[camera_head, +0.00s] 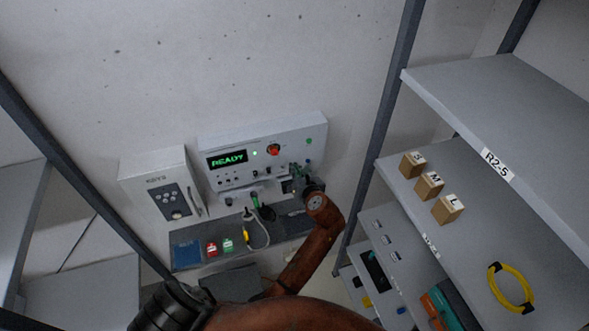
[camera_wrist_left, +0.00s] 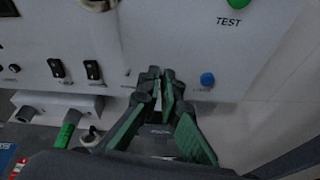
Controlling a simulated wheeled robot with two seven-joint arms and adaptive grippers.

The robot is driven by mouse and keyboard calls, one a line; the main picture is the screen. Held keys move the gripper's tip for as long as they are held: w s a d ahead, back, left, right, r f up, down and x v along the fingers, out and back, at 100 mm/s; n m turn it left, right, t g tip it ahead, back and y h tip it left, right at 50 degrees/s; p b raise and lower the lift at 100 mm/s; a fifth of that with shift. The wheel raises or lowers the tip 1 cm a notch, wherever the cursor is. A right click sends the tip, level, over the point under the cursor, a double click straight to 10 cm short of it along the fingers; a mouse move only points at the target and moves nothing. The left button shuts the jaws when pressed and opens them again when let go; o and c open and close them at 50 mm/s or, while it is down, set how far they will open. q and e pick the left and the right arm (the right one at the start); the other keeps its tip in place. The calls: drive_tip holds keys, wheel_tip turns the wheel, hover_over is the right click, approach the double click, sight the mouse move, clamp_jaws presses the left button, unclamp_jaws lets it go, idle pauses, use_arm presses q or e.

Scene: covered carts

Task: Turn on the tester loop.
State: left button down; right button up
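The tester is a grey wall panel (camera_head: 222,145) with a lit green READY display (camera_head: 227,159), a small green light and a red knob (camera_head: 273,149). My left gripper (camera_head: 294,172) is at the panel's lower right. In the left wrist view its fingertips (camera_wrist_left: 160,76) are together, with nothing visible between them. They are in front of the panel's lower edge, between two black rocker switches (camera_wrist_left: 92,70) and a blue button (camera_wrist_left: 207,79). A green TEST button (camera_wrist_left: 238,3) is above right. Contact with the panel cannot be told. My right gripper is out of view.
A KEYS box (camera_head: 155,166) hangs left of the panel. Below are a shelf with a blue pad (camera_head: 187,255), red and green tags, and a cable (camera_head: 256,237). A rack at right holds S, M and L boxes (camera_head: 429,187) and a yellow cable loop (camera_head: 491,283).

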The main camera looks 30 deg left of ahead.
sight(291, 145)
use_arm(q)
drive_tip(key=shift+w+r+g+h, duration=0.1)
drive_tip(key=shift+r+g+h, duration=0.1)
drive_tip(key=shift+g+h, duration=0.1)
idle(0.4)
drive_tip(key=c, duration=2.2)
unclamp_jaws()
drive_tip(key=shift+o, duration=0.2)
wheel_tip(291, 145, up, 10)
drive_tip(key=shift+f, duration=0.1)
